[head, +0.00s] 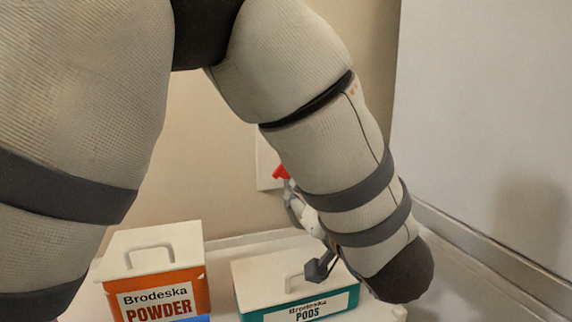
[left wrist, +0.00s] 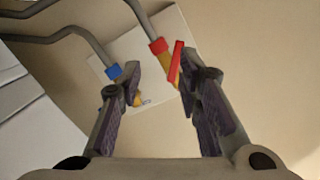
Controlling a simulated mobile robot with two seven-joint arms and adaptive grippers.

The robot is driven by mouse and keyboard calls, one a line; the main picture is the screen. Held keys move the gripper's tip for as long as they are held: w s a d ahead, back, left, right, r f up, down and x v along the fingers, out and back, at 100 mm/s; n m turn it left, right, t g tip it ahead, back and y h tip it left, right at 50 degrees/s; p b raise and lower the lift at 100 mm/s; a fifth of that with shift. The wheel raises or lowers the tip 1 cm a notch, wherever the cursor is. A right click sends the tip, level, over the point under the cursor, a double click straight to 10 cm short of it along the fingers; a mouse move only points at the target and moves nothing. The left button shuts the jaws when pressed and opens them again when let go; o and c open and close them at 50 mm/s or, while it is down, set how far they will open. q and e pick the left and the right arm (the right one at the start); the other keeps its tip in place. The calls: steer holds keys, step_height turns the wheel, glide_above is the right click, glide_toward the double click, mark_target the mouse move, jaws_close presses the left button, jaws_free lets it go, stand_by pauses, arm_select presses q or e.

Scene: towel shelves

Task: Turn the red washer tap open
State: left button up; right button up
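The red washer tap (left wrist: 175,61) has a red lever, a red collar and a brass body. It sits on a white wall plate in the left wrist view. In the head view its red part (head: 281,172) shows beside my forearm. My left gripper (left wrist: 160,85) is open and empty, with its fingers pointing at the plate. The right finger's tip overlaps the lower part of the red lever; I cannot tell if they touch. In the head view the left gripper (head: 308,225) is mostly hidden by my arm. My right gripper is not in view.
A blue tap (left wrist: 113,71) is beside the red one, partly behind the left finger. Grey pipes (left wrist: 85,28) run to both taps. An orange powder box (head: 155,275) and a teal pods box (head: 270,280) stand below the wall in the head view.

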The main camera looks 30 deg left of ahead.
mark_target(282, 169)
arm_select(q)
steer(key=w+a, duration=0.2)
steer(key=w+a+r+m, duration=0.1)
steer(key=a, duration=0.2)
steer(key=w+a+m+y, duration=0.1)
steer(key=w+a, duration=0.1)
steer(key=a, duration=0.1)
steer(key=shift+w+a+r+t, duration=0.15)
steer(key=shift+w+r+t, duration=0.05)
steer(key=shift+w+t, duration=0.1)
jaws_close()
